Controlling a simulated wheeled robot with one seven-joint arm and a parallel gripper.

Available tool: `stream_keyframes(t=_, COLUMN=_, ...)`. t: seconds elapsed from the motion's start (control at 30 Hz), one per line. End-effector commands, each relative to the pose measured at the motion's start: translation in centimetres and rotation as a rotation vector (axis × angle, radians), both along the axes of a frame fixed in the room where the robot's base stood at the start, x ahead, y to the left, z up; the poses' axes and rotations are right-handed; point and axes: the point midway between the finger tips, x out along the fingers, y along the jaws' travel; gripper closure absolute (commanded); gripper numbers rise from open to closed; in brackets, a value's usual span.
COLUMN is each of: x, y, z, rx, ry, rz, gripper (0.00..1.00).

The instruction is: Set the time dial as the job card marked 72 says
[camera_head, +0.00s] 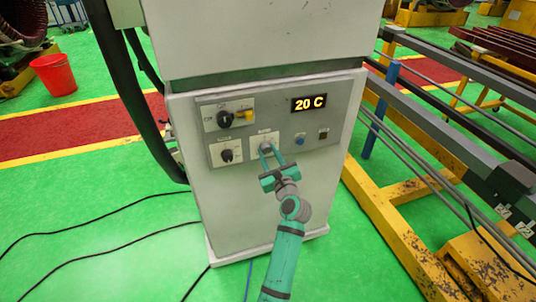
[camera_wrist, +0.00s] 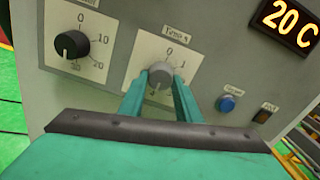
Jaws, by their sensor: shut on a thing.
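My gripper (camera_head: 271,153) reaches the front panel of the white cabinet and is shut on a grey knob (camera_wrist: 160,73). In the wrist view its two green fingers (camera_wrist: 159,88) pinch the knob from both sides. The knob sits on a white scale plate with 0 at the top and 1 at the right; lower marks are partly hidden.
Left of the held knob is a black dial (camera_wrist: 72,44) with marks from 0 to 30. Above it is a switch with a yellow handle (camera_head: 244,114). A display (camera_head: 309,104) reads 20 C. A blue button (camera_wrist: 228,103) is at the right. A yellow frame (camera_head: 400,230) stands right of the cabinet.

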Motion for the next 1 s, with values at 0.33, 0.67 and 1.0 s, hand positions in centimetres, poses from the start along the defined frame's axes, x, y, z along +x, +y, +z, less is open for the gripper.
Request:
stream_keyframes(t=0.33, x=-0.1, y=0.0, z=-0.2, rx=-0.001, ry=0.003, rz=0.001, gripper=0.51)
stream_keyframes(t=0.67, x=-0.3, y=0.1, z=-0.1, rx=-0.001, ry=0.0, rz=0.003, gripper=0.51)
stream_keyframes(t=1.0, x=-5.1, y=-1.2, z=-0.1, rx=-0.003, ry=0.002, rz=0.007, gripper=0.51)
